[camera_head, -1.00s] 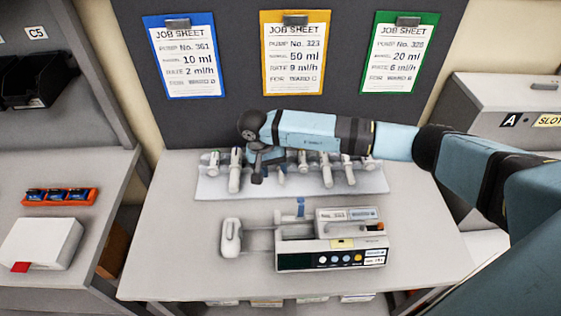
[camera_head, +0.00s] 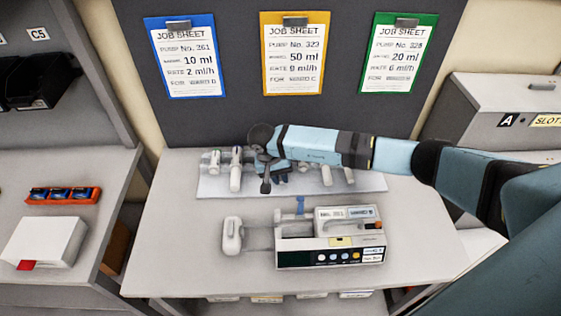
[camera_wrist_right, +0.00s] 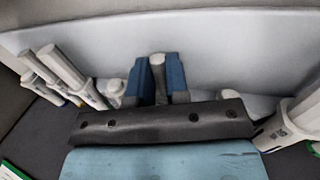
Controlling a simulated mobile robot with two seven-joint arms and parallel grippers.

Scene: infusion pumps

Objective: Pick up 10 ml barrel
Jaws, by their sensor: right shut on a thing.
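In the right wrist view, my gripper's blue fingers (camera_wrist_right: 159,82) are shut on one slim barrel (camera_wrist_right: 157,61) with a grey-white end. Its volume marking cannot be read, and in the head view my gripper and arm hide it. My left gripper is not in view.
A white infusion pump (camera_head: 297,259) with its plunger drive (camera_head: 232,236) extended left lies in front of the rack. Blue, yellow and green job sheets hang behind; the blue sheet (camera_head: 186,62) reads 10 ml. The table's front left (camera_head: 175,265) is clear.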

